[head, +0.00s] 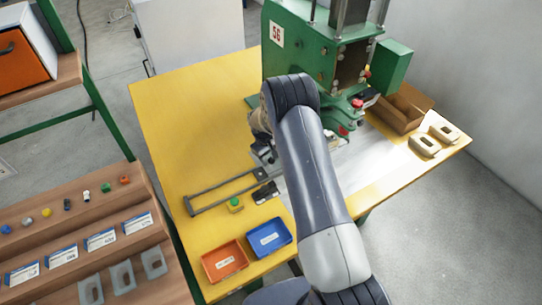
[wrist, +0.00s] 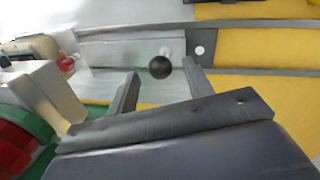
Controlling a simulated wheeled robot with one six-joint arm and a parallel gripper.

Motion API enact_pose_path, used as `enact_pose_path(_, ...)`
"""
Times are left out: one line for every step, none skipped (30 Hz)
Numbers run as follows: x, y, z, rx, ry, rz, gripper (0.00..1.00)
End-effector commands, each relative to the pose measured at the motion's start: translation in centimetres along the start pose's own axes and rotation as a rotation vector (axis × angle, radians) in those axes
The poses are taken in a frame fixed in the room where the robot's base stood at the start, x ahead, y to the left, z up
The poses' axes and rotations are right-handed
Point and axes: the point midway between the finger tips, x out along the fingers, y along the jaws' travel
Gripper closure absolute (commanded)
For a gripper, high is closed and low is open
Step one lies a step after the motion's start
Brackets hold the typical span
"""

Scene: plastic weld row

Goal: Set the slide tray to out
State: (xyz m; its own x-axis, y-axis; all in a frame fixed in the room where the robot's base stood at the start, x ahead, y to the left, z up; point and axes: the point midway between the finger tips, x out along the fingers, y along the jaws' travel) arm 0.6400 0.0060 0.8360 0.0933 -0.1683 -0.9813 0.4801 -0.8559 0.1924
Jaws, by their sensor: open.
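The slide tray's two grey rails (head: 222,187) run from the press out over the yellow table, with an end bar at the left. Their outer stretch is empty, with bare yellow table between them. In the wrist view the grey tray plate (wrist: 120,50) lies between the rails, on the press side. A black ball knob (wrist: 160,67) on a short pale stem stands near its end, by a white dot. My gripper (wrist: 162,70) is open, its fingers on either side of the knob; contact cannot be told. In the head view my gripper (head: 264,152) is partly hidden by my arm.
The green press (head: 310,50) stands at the back. An orange bin (head: 225,261) and a blue bin (head: 268,238) sit at the front edge, near a yellow box with a green button (head: 235,204). Beige parts (head: 424,145) lie at right. The table's left side is clear.

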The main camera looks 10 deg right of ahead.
Motion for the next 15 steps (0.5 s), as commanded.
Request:
enact_pose_path(0.4,0.1,0.0,0.0,0.0,0.0,0.51)
enact_pose_path(0.7,0.0,0.0,0.0,-0.001,0.0,0.51)
enact_pose_path(1.0,0.0,0.0,0.001,-0.001,0.0,0.51)
enact_pose_path(1.2,0.1,0.0,0.001,0.0,0.0,0.51)
enact_pose_path(1.4,0.1,0.0,0.001,0.0,0.0,0.51)
enact_pose_path(1.5,0.1,0.0,0.001,0.0,0.0,0.51)
enact_pose_path(1.7,0.0,0.0,0.001,0.0,0.0,0.51)
enact_pose_path(1.8,0.0,0.0,0.001,0.0,0.0,0.51)
enact_pose_path(1.8,0.0,0.0,0.001,0.0,0.0,0.51)
enact_pose_path(1.9,0.0,0.0,0.001,0.001,0.0,0.51)
enact_pose_path(1.9,0.0,0.0,0.001,0.001,0.0,0.51)
enact_pose_path(1.9,0.0,0.0,0.001,0.001,0.0,0.51)
enact_pose_path(1.9,0.0,0.0,0.001,0.001,0.0,0.51)
enact_pose_path(1.9,0.0,0.0,0.001,0.001,0.0,0.51)
enact_pose_path(1.9,0.0,0.0,0.001,0.001,0.0,0.51)
